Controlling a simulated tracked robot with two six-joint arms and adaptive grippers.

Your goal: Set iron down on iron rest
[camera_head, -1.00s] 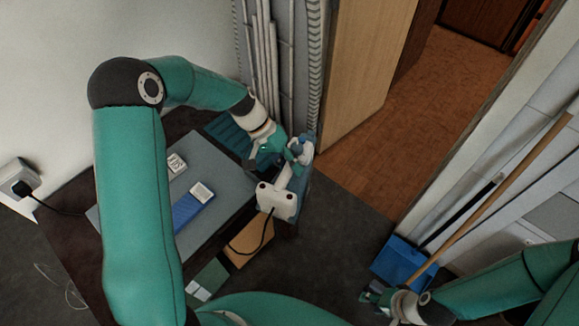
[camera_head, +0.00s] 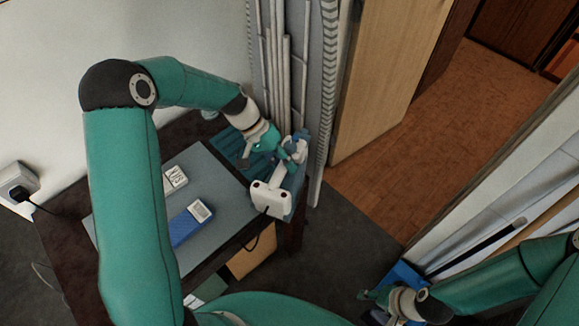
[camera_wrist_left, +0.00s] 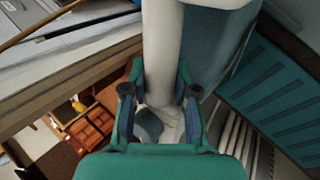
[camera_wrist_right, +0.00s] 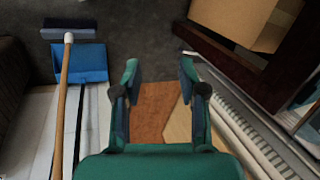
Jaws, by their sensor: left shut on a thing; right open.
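The white iron (camera_head: 270,199) with a blue-grey soleplate is in my left gripper (camera_head: 287,155), tilted, by the right edge of the table. My left gripper is shut on its white handle, which also shows between the fingers in the left wrist view (camera_wrist_left: 161,50). The teal ribbed iron rest (camera_head: 228,146) lies at the table's back right, partly hidden by my left wrist. It shows bare at the right of the left wrist view (camera_wrist_left: 272,92), beside the iron and apart from it. My right gripper (camera_head: 372,298) is open and empty, low over the floor.
On the grey board (camera_head: 213,172) lie a blue-and-white box (camera_head: 190,224) and a small white item (camera_head: 174,178). White pipes (camera_head: 275,65) stand behind the rest. A blue dustpan (camera_wrist_right: 82,63) and wooden stick (camera_wrist_right: 64,105) are near my right gripper.

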